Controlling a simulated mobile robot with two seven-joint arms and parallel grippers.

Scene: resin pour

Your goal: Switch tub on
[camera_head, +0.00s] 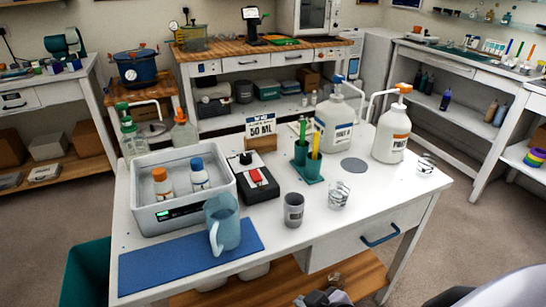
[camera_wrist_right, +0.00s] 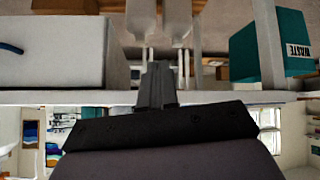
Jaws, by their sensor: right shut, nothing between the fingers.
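The tub (camera_head: 200,210) is a pale grey box at the left of the white table. Inside it stand an orange-capped bottle (camera_head: 162,184) and a blue-capped bottle (camera_head: 199,175). A small display (camera_head: 165,214) on its front glows green. A black box (camera_head: 262,190) with a red switch (camera_head: 254,175) and a knob is beside the tub's right side. My right gripper (camera_head: 328,298) is low at the front of the table, apart from the tub. In the right wrist view its fingers (camera_wrist_right: 158,84) are shut and empty. My left gripper is not in view.
A blue-grey pitcher (camera_head: 223,225) stands on a blue mat (camera_head: 190,256) before the tub. A grey cup (camera_head: 293,210) and a clear cup (camera_head: 339,196) are to the right. Pump bottles stand behind. A teal waste bin (camera_wrist_right: 272,45) shows in the wrist view. The table's front right is clear.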

